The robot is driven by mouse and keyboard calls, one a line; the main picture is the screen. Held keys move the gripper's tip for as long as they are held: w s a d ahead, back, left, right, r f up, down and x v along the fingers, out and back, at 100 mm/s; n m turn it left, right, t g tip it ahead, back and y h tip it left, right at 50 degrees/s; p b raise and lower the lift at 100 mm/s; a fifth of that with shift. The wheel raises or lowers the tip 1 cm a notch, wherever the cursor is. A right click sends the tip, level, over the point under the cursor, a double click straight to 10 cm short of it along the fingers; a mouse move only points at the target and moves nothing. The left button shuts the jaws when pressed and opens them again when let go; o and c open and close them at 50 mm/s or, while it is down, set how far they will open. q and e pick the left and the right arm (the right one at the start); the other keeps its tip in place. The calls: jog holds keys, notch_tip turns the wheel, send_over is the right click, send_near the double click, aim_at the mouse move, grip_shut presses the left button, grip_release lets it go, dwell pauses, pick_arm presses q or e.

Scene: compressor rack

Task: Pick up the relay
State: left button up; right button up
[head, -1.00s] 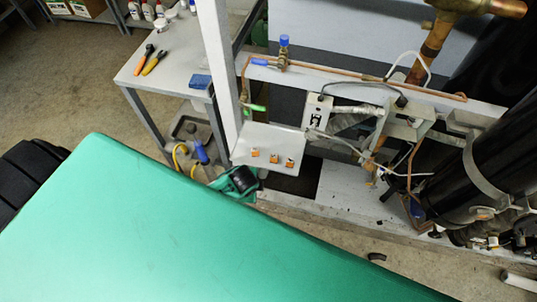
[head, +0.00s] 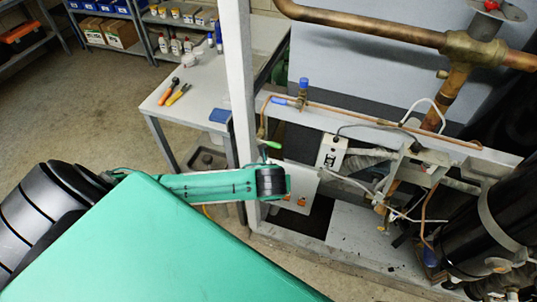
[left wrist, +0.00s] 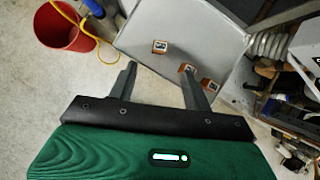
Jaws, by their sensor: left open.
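In the left wrist view one relay (left wrist: 160,47) lies beyond and between the fingertips, a second (left wrist: 187,69) appears right at the right fingertip, and a third (left wrist: 210,86) is farther right. In the head view two of them show as orange spots (head: 301,201) on the panel (head: 304,185), partly covered by my left arm. My left gripper (left wrist: 158,68) is open and empty, its fingers pointing at the panel; I cannot tell whether it touches. My right gripper is not in view.
A white upright post (head: 240,90) stands beside my left wrist. Right of the panel are a white control box (head: 332,150), wires, pipes and a black compressor (head: 495,225). A grey table (head: 205,75) with tools is behind. A red bucket (left wrist: 62,28) stands on the floor.

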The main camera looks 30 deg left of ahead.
pick_arm(q)
jog(key=x, duration=0.6)
jog(key=shift+f, duration=0.1)
jog(key=shift+p+x, duration=0.85)
jog(key=shift+x, duration=1.15)
jog(key=shift+w+a+f, duration=0.25)
jog(key=shift+w+f, duration=0.15)
jog(key=shift+f, duration=0.15)
grip_shut()
jog(key=shift+r, duration=0.1)
